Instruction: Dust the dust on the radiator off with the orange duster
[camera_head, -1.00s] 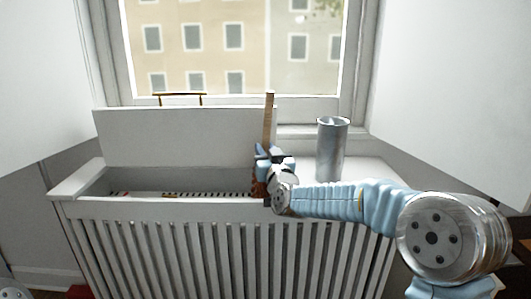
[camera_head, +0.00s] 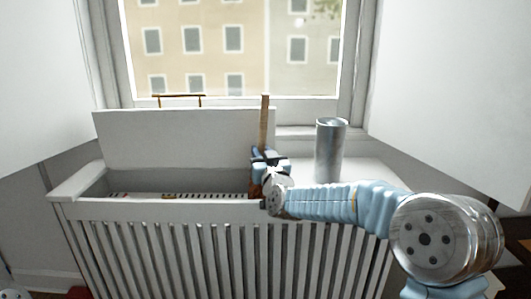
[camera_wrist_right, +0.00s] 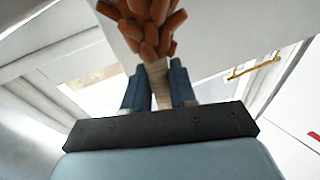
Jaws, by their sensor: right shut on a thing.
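The orange duster (camera_wrist_right: 145,25) has a head of orange lobes and a pale wooden handle, which stands upright in the head view (camera_head: 265,122). My right gripper (camera_head: 266,160) is shut on the handle; in the wrist view its blue fingers (camera_wrist_right: 160,88) clasp it just below the head. In the head view the duster's head hangs low at the right end of the opening, mostly hidden by the gripper. The radiator (camera_head: 207,195) shows as a dark-and-light ribbed strip inside the open white cover. Dust cannot be made out clearly.
The cover's lid (camera_head: 180,138) stands raised at the back, with a brass handle (camera_head: 180,97). A grey metal cylinder (camera_head: 330,150) stands on the cover's top (camera_head: 372,172), right of the opening and close to my right arm. A slatted front (camera_head: 205,240) faces me.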

